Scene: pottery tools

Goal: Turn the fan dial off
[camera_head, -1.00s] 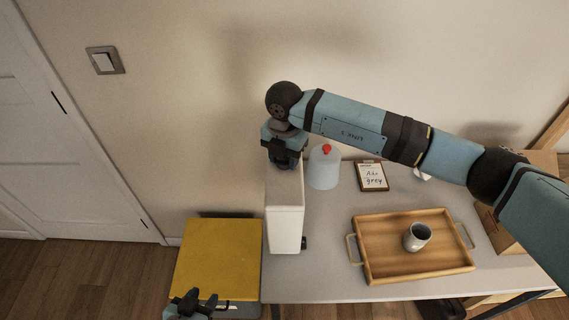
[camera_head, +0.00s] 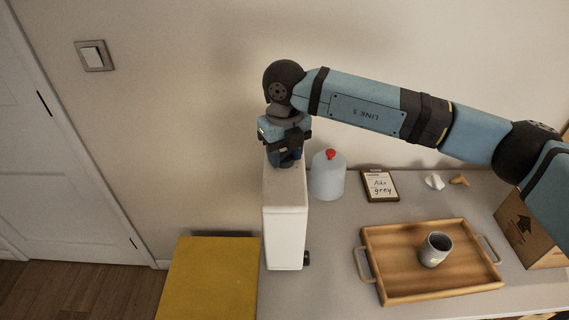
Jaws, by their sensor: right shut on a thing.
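A tall white box-shaped unit (camera_head: 285,236) stands at the left edge of the grey table, and I take it to be the fan housing. My right gripper (camera_head: 288,160) points down at the far end of its top. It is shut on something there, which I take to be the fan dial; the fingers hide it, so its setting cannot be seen. A small dark part (camera_head: 306,258) shows at the unit's lower right side. My left gripper is out of view.
Right of the unit stand a clear dome with a red knob (camera_head: 328,178) and a framed note (camera_head: 380,185). A wooden tray (camera_head: 385,290) holds a grey cup (camera_head: 435,250). A cardboard box (camera_head: 533,235) is at the right. A yellow-topped stand (camera_head: 210,285) is left of the table (camera_head: 330,285).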

